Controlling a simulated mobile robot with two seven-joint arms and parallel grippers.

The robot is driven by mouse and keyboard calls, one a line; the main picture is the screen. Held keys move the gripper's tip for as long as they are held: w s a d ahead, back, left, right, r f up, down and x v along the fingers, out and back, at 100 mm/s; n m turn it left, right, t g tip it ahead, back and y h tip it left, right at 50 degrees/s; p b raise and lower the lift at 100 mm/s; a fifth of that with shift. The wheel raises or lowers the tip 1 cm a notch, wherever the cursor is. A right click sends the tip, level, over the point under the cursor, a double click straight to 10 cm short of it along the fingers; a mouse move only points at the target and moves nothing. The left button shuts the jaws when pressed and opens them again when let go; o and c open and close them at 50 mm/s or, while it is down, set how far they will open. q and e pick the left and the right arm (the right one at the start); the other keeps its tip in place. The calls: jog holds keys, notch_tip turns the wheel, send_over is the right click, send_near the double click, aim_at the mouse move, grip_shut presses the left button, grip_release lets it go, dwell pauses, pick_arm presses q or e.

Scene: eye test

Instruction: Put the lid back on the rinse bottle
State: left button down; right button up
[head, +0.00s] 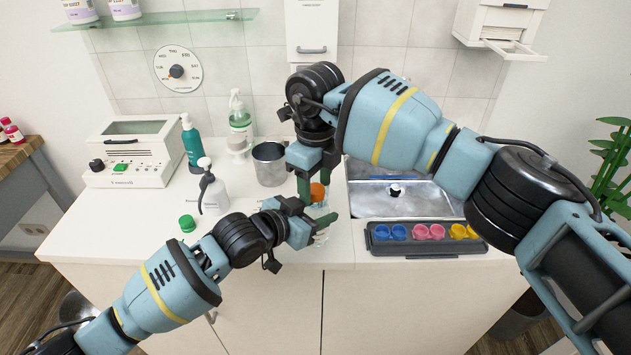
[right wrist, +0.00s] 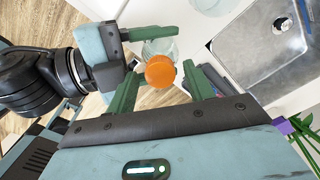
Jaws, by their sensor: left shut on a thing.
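An orange lid (head: 317,192) is at the top of a clear bottle (head: 321,238) near the counter's front edge. The right wrist view shows the orange lid (right wrist: 160,71) over the clear bottle (right wrist: 162,47); I cannot tell whether it is fully seated. My left gripper (head: 318,220) is shut on the bottle from the left, and its fingers partly hide it. My right gripper (head: 316,189) points down around the lid from above. In the right wrist view its fingers (right wrist: 160,78) stand apart, with a gap on both sides of the lid.
A metal sink (head: 425,200) lies right, behind a dark tray (head: 385,247) of coloured cups. A white device (head: 130,155) is far left.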

notch_tip(320, 180, up, 12)
dwell(0.8)
pick_arm(q)
jog(key=shift+c, duration=2.4)
grip_release()
jog(key=v, duration=0.7)
jog(key=shift+s+a, duration=0.3)
pick_arm(e)
jog(key=shift+s+r, duration=0.1)
jog(key=shift+r, duration=0.7)
